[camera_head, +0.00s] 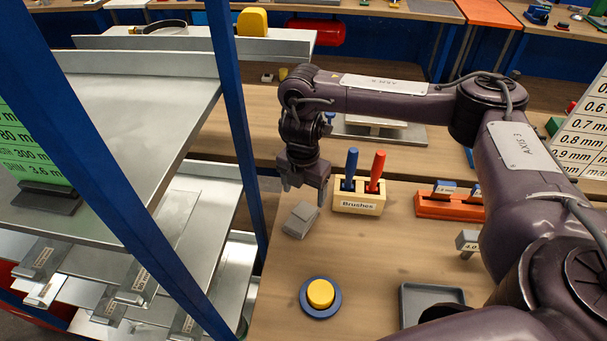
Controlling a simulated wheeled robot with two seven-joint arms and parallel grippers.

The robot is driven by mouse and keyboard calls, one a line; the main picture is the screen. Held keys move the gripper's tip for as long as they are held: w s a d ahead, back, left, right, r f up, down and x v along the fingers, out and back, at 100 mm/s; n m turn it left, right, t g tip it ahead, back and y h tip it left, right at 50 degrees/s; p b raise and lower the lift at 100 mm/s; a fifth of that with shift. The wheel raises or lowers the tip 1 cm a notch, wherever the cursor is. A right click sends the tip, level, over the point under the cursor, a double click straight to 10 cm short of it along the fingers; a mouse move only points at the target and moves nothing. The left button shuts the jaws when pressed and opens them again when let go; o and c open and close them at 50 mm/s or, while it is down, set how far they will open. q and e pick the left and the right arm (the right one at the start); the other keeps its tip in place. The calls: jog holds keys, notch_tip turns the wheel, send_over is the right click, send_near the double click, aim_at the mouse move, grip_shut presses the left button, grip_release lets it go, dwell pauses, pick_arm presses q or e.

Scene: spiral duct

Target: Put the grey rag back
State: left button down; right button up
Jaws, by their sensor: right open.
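A small grey folded thing, which looks like the grey rag (300,221), lies on the wooden bench just left of the brush holder. My right gripper (305,191) points down behind and above it in the picture. The gripper is open and its fingers look empty, apart from the rag. A shallow dark grey tray (453,294) lies at the front right of the bench, partly hidden by my right arm. Its visible inside is bare. My left gripper is not in view.
A wooden "Brushes" holder (358,205) carries a blue and a red brush close to my right gripper. A blue disc with a yellow knob (320,294) stands in front. An orange rack (450,206) is to the right. A blue shelf post (240,130) rises at left, beside metal shelves.

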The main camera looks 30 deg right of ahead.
jog(key=shift+r, duration=2.25)
